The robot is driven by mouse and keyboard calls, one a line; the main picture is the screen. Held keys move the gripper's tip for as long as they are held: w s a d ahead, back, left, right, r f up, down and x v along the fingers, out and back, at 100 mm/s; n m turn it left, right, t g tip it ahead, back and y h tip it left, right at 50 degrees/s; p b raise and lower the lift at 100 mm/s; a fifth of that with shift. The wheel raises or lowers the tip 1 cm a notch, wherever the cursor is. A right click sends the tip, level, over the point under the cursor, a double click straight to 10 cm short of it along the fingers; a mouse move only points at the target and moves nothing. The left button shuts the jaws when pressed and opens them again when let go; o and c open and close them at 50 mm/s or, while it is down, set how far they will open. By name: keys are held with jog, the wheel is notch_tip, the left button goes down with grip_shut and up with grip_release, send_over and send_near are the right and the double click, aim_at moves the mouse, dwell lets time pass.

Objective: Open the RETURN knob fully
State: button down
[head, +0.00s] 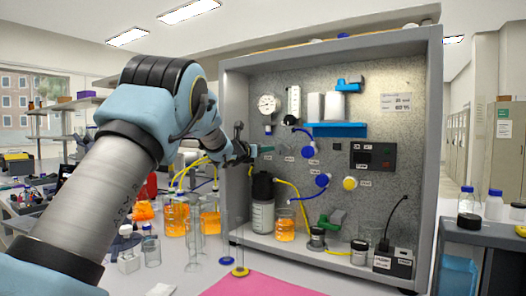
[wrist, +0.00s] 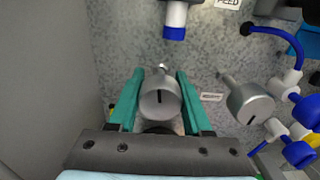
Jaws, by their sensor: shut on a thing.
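A round grey knob (wrist: 160,103) with a dark slot mark on its face sits between the teal fingers of my gripper (wrist: 160,101) in the wrist view. The gripper is shut on the knob, with one finger on each side. The slot mark stands near upright in that view. In the head view my gripper (head: 256,151) is at the left part of the speckled panel, and the knob is mostly hidden there. A small label (wrist: 211,97) is right of the held knob, too small to read, so I cannot confirm the name RETURN.
A second grey knob (wrist: 249,101) is close on the right. Blue-and-white fittings (wrist: 284,115) and tubing are further right, and a blue-tipped fitting (wrist: 174,20) is above. The cabinet's side wall (wrist: 45,75) is close on the left.

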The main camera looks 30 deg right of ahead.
jog(key=n+b, duration=0.2)
jog(key=n, duration=0.1)
jog(key=shift+f+n, duration=0.1)
jog(key=shift+n, duration=0.3)
jog(key=n+b, duration=0.1)
jog(key=n, duration=0.9)
jog(key=shift+r, duration=0.25)
jog(key=n+p, duration=0.1)
jog(key=n, duration=0.3)
jog(key=shift+n+p, duration=0.3)
jog(key=shift+p, duration=0.1)
jog(key=n+p, duration=0.1)
jog(key=n, duration=0.3)
jog(key=shift+p, duration=0.35)
jog(key=n+p, duration=0.1)
jog(key=n, duration=0.3)
jog(key=shift+r+p, duration=0.1)
jog(key=shift+p, duration=0.25)
jog(key=n+p, duration=0.2)
jog(key=n, duration=0.2)
jog(key=shift+n+p, duration=0.55)
jog(key=shift+n, duration=1.25)
